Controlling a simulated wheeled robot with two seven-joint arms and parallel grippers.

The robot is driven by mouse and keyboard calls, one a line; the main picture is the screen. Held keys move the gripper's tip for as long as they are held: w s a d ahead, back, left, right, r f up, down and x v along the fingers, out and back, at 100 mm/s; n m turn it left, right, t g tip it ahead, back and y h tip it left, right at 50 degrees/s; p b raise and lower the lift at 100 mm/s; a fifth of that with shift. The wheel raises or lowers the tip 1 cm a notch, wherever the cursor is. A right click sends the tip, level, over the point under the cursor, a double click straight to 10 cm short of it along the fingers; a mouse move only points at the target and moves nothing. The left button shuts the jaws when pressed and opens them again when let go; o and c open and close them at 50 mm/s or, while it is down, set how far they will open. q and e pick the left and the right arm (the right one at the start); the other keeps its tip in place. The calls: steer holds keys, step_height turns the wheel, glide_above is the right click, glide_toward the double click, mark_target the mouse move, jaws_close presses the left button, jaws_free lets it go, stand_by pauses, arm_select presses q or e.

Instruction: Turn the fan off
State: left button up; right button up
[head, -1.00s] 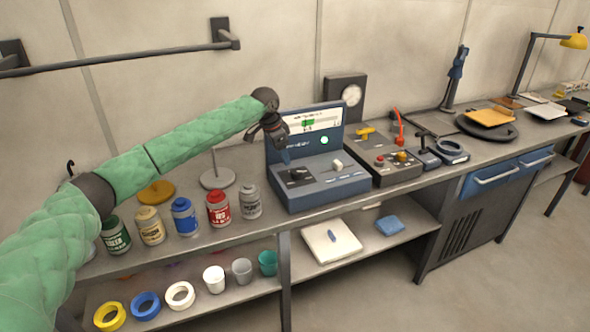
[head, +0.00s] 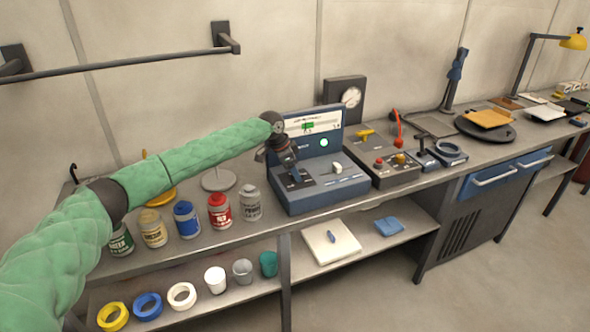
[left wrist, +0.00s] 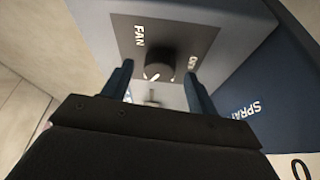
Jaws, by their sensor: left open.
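The fan control is a round black knob (left wrist: 160,62) with a white pointer mark, on a dark plate lettered FAN (left wrist: 139,36) in the left wrist view. A second word on the plate is partly hidden by a finger. The plate belongs to the blue-grey console (head: 318,190) on the bench. My left gripper (left wrist: 157,85) is open, with its two blue fingers on either side of the knob in that view. In the head view the left gripper (head: 295,176) is low over the console's left part and hides the knob. I cannot tell whether the fingers touch it. My right gripper is not in view.
The console's upright panel has a lit green lamp (head: 324,142). A pale knob (head: 337,168) is right of my gripper. Several paint cans, including a grey one (head: 250,203), stand left of the console. A switch box (head: 389,170) stands close on its right.

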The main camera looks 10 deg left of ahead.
arm_select(q)
steer(key=shift+w+d+f, duration=0.1)
steer(key=shift+d+f, duration=0.1)
steer(key=shift+f, duration=0.3)
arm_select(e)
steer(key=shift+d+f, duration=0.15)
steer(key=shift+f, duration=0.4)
arm_select(q)
steer(key=c, duration=1)
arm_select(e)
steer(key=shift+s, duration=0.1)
